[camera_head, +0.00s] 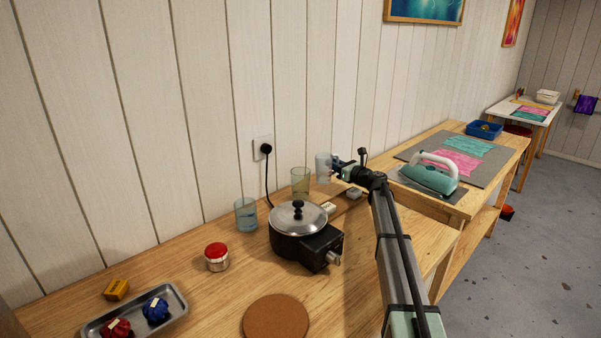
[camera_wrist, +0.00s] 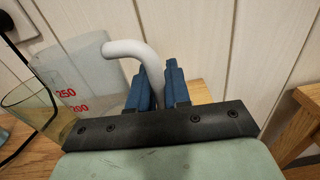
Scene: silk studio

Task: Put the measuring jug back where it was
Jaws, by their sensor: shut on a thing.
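The measuring jug (camera_head: 323,168) is clear grey plastic and stands close to the wall, behind the wooden worktop's middle part. In the wrist view the jug (camera_wrist: 85,75) shows red 250 and 200 marks and a pale curved handle. My gripper (camera_head: 338,168) is shut on that handle; its blue fingers (camera_wrist: 158,88) are on either side of it. The jug looks about upright in the head view. Its base is hidden in the wrist view, and I cannot tell whether it touches the worktop.
A yellowish glass (camera_head: 300,181) stands just left of the jug, and a bluish glass (camera_head: 246,214) further left. A lidded pot (camera_head: 298,217) on a black heater is in front. A small grey block (camera_head: 354,193) lies near my arm. A cork mat (camera_head: 275,317) lies in front.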

